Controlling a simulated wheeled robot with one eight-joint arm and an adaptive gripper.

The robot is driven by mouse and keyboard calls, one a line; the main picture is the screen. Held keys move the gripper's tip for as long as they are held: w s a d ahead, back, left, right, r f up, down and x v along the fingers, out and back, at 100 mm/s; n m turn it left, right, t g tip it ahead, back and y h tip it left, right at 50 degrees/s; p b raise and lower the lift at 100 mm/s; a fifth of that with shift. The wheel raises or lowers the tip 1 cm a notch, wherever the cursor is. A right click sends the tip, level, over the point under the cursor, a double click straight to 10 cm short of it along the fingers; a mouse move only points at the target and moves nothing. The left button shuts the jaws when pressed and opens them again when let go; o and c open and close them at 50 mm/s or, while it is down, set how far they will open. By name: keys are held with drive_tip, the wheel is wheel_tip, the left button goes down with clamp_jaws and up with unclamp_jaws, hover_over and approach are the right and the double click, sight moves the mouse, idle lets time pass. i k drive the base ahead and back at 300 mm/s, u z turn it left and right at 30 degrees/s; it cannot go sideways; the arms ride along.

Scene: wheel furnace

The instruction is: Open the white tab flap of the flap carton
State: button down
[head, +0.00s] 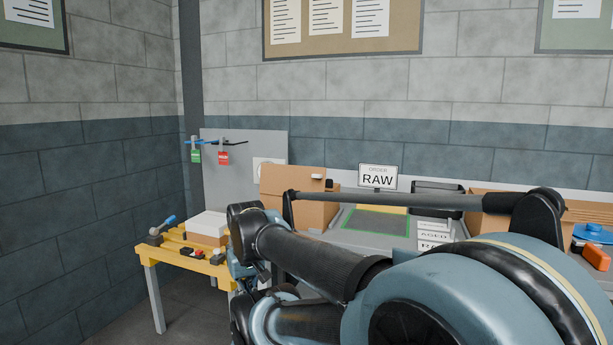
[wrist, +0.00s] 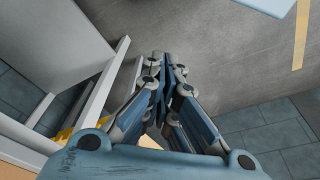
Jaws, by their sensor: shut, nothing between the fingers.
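The brown flap carton (head: 315,213) stands on the grey worktop, partly hidden behind my arm. Its broad upper panel (head: 285,182) slopes up at the back, and the small white tab (head: 318,176) shows near that panel's right end. I cannot tell from here how far the flap is open. My gripper (wrist: 162,60) is shut and empty in the wrist view, its fingers together over a grey surface. The carton is not clearly identifiable in the wrist view. In the head view my arm hides the fingertips, so their distance from the tab cannot be told.
A yellow bench (head: 190,251) with a white-topped block and small tools stands at left. A grey board (head: 235,150) with red and green tags rises behind. A RAW sign (head: 377,179) and a green-outlined mat (head: 375,222) lie right of the carton. White-edged panels (wrist: 103,88) flank the fingers at left.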

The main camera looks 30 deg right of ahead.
sight(275, 179)
drive_tip(key=u, duration=0.2)
drive_tip(key=k, duration=1.6)
drive_tip(key=z, duration=1.05)
drive_tip(key=i, duration=1)
drive_tip(key=z, duration=0.05)
